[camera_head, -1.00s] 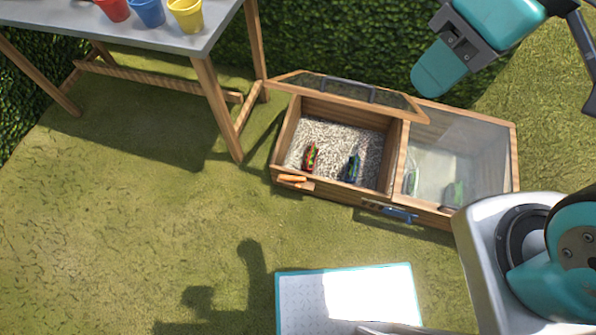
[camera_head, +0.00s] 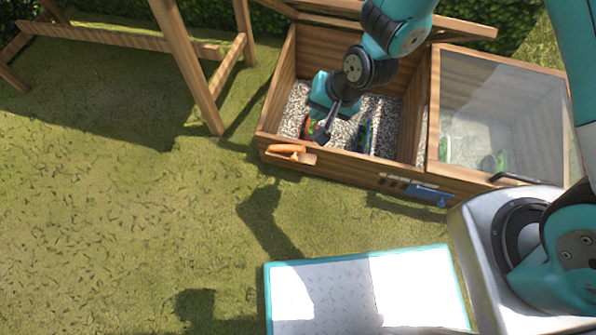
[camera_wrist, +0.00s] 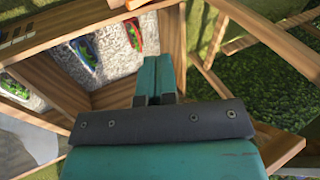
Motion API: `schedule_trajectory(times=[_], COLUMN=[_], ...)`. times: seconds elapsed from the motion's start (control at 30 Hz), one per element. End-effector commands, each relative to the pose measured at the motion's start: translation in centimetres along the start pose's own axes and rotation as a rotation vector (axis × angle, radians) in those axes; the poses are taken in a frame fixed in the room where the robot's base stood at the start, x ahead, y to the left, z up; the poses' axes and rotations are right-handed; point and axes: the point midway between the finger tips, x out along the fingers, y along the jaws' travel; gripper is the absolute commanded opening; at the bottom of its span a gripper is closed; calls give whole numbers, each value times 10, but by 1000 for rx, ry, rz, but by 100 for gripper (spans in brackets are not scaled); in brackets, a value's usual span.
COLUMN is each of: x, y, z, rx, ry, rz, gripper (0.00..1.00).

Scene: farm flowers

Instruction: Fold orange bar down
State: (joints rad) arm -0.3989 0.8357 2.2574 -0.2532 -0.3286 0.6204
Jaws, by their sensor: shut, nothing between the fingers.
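The orange bar (camera_head: 286,149) is on the outer front wall of the left box compartment, near its left corner, beside a small wooden block. It lies roughly level along the wall. A sliver of orange (camera_wrist: 135,4), likely the same bar, shows at the top edge of the wrist view. My gripper (camera_wrist: 151,78) is shut and empty. Its teal fingers point toward the front wall in the wrist view. In the head view my gripper (camera_head: 326,92) is over the open left compartment, behind and right of the bar, partly hidden by my arm. No contact with the bar shows.
The wooden box (camera_head: 340,164) has pebbles (camera_head: 386,112) and small coloured packets inside its left compartment, whose lid is raised. The right compartment has a closed clear lid (camera_head: 505,95).

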Motion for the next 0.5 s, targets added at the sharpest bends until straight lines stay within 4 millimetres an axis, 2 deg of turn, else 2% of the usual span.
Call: schedule_trajectory(times=[0.03,0.13,0.23,0.5], x=[47,88,111,141], y=[23,44,56,64], z=[9,16,20,21], rx=[28,72,99,115], ry=[7,34,52,64], rz=[8,10,10,9], gripper=[0,0,0,0])
